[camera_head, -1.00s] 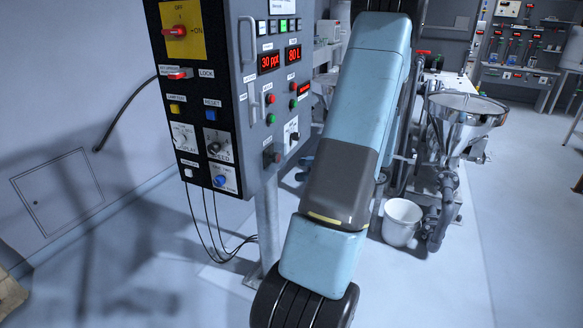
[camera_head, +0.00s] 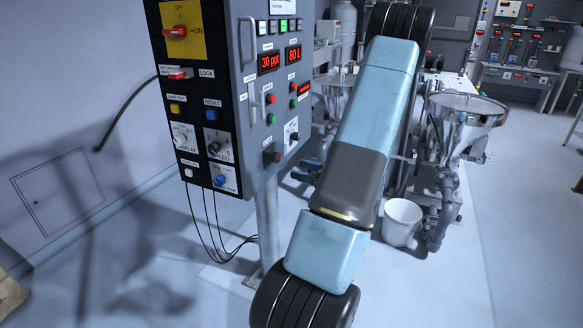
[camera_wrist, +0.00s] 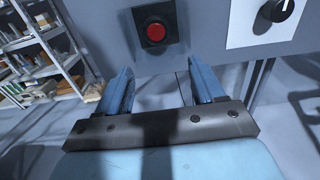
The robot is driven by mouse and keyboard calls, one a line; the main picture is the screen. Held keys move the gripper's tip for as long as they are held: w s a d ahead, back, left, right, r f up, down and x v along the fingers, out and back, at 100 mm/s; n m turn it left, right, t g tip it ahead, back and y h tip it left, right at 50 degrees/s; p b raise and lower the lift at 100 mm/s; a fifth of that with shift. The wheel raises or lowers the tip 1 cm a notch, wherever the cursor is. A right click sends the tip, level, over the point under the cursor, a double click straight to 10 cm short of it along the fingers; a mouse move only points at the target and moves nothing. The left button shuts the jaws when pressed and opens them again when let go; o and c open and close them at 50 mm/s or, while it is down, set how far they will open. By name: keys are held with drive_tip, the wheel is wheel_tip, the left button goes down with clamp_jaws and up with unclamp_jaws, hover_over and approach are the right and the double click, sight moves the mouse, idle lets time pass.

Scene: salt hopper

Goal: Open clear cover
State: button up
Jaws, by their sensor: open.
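I cannot make out a clear cover with certainty in either view. In the wrist view a red button (camera_wrist: 155,32) sits on a dark square base on the grey panel. My gripper (camera_wrist: 160,78) is open and empty, with its two blue fingers apart below the button. The fingers look clear of the panel. In the head view the control box (camera_head: 228,110) stands at left centre, with a red button in a dark housing (camera_head: 272,154) low on its right face. My arm hides what lies behind it, and my gripper cannot be made out there.
A black knob on a white plate (camera_wrist: 276,12) is right of the button. Shelves (camera_wrist: 42,55) stand at the left of the wrist view. A steel hopper (camera_head: 466,108) and white bucket (camera_head: 402,222) stand right of my arm. Cables hang below the box.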

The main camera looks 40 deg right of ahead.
sight(286, 166)
drive_tip(key=shift+x, duration=2.5)
clamp_jaws()
